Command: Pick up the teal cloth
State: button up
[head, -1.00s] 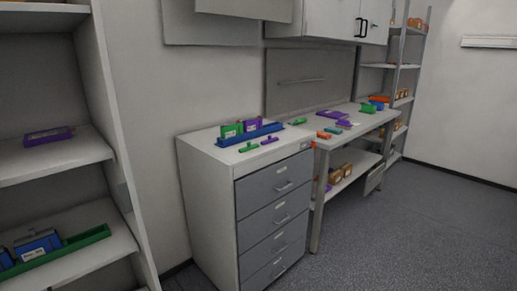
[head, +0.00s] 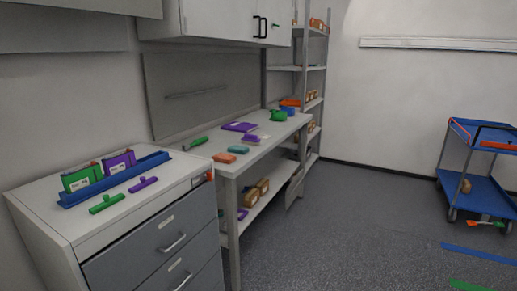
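A small flat teal piece (head: 238,149), which looks like the teal cloth, lies on the near part of the white workbench (head: 268,146) in the head view. It is just behind an orange piece (head: 224,158) and in front of a purple item with a pale label (head: 252,139). It is small in the picture, so I cannot make out its folds. My gripper is not in view.
A drawer cabinet (head: 160,235) stands at the near left, holding a blue tray (head: 118,180) with green and purple packs. A green-handled tool (head: 196,143) lies on the bench. A blue cart (head: 482,188) stands at the right. Grey floor between is mostly open.

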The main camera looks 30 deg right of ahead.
aim_at(241, 150)
jog(key=z, duration=0.55)
jog(key=i+l+u, duration=0.1)
jog(key=u, duration=0.5)
jog(key=i+l+u, duration=0.15)
jog(key=l, duration=0.15)
jog(key=i+l+u, duration=0.15)
jog(key=l, duration=0.15)
jog(key=l+u, duration=0.2)
jog(key=i+l+u, duration=0.15)
jog(key=l, duration=0.35)
